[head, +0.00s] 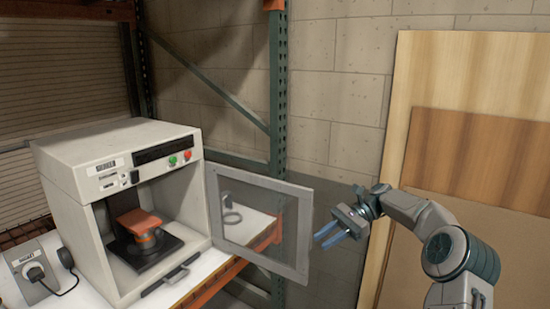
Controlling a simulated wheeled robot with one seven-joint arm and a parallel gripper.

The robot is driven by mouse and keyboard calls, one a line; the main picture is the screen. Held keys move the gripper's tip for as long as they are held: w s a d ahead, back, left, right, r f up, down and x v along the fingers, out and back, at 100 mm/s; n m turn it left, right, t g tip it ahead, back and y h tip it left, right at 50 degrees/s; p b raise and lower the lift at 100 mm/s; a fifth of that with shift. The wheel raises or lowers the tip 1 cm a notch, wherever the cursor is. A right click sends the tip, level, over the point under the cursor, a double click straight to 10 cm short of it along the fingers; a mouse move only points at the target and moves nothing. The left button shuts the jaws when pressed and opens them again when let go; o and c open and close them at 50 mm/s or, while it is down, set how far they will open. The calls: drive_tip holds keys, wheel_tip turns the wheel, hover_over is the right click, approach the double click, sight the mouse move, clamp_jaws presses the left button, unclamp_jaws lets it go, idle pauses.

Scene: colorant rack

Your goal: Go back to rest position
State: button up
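My gripper (325,235) hangs in free air to the right of the machine's open door, with its blue fingers pointing left. The two fingers show a gap between them, and I see nothing held in it. My arm reaches in from the lower right and is bent at the elbow.
A white machine (110,150) stands on a shelf at left. Its windowed door (296,235) is swung open to the right, close to my fingertips. A rack post (278,90) stands behind; wooden boards (470,80) lean at right.

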drive_tip(key=s+a+n+t+h+b, duration=0.1)
drive_tip(key=s+a+n+h, duration=0.1)
drive_tip(key=s+a+h, duration=0.3)
drive_tip(key=s+a+n+t+h+b, duration=0.1)
drive_tip(key=s+a+n+t+h, duration=0.15)
drive_tip(key=s, duration=0.35)
drive_tip(key=s+d+f+n+t+h+b, duration=0.1)
drive_tip(key=s+d+f+n+t+h, duration=0.1)
drive_tip(key=s, duration=0.8)
drive_tip(key=s+d+f+n+t+h+b, duration=0.2)
drive_tip(key=s+d+n+t+h, duration=0.1)
drive_tip(key=s, duration=0.8)
drive_tip(key=d+n+t, duration=0.1)
drive_tip(key=d+n, duration=0.1)
drive_tip(key=d, duration=0.1)
drive_tip(key=shift+s+d+n, duration=0.25)
drive_tip(key=shift+s+n, duration=0.05)
drive_tip(key=shift+n, duration=0.05)
